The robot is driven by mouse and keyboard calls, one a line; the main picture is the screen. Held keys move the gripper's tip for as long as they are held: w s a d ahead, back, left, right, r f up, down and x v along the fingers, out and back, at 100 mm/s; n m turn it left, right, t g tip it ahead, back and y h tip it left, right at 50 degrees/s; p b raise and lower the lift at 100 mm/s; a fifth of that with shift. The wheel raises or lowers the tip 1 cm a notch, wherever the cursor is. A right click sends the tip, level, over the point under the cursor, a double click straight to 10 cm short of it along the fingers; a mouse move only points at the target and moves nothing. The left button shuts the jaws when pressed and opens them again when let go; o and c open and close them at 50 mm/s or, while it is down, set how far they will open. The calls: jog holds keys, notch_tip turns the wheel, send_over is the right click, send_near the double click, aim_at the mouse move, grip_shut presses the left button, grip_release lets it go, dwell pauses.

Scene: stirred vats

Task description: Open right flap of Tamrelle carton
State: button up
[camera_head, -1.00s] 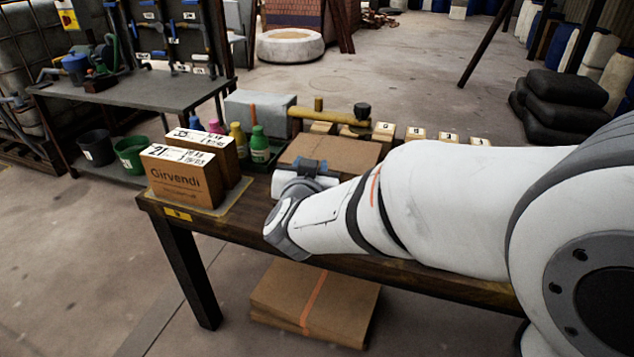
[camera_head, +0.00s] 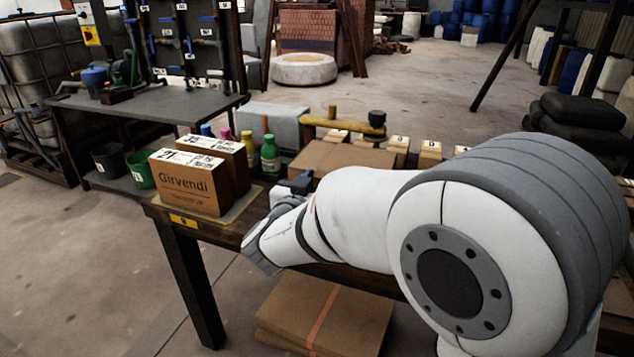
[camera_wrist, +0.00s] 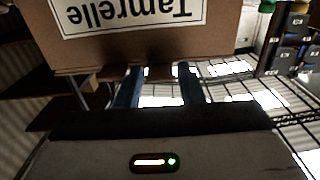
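The Tamrelle carton (camera_wrist: 150,48) fills the top of the wrist view, with its white label upside down. The two dark fingers of my gripper (camera_wrist: 158,76) stand apart with nothing between them. Their tips are close to the carton's edge; I cannot tell whether they touch it. In the head view a brown carton (camera_head: 338,158) lies behind my arm on the bench, its name not visible, and its near side is hidden. The right flap cannot be made out in either view.
Coloured bottles (camera_head: 270,155), a grey block (camera_head: 270,122) and a yellow tool (camera_head: 340,122) are behind. Flat cardboard (camera_head: 325,315) lies under the bench (camera_head: 190,270).

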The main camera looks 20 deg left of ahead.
jog(key=shift+w, duration=0.15)
jog(key=shift+c, duration=0.5)
grip_shut()
jog(key=shift+a, duration=0.1)
